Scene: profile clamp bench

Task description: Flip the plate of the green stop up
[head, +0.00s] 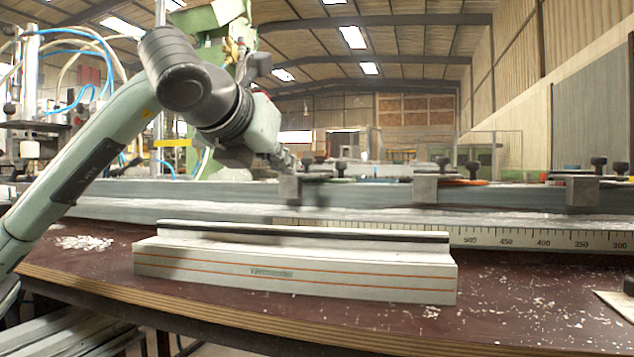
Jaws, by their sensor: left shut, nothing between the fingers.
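The green stop (343,180) shows as a thin green strip lying flat on top of the long grey rail, just right of a grey block (290,188). Its plate looks down; its near end is hidden behind my gripper. My left gripper (317,193) reaches down from the upper left to the front of the rail beside this block. It is dark and blurred, shut and empty. I cannot tell whether it touches the plate. My right gripper is not in view.
More grey blocks (425,189) with black knobs sit along the rail, one beside an orange strip (470,183). A long pale profile (300,279) lies in front on the dark red bench. A scale (540,239) runs along the rail's foot. Pale shavings litter the bench.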

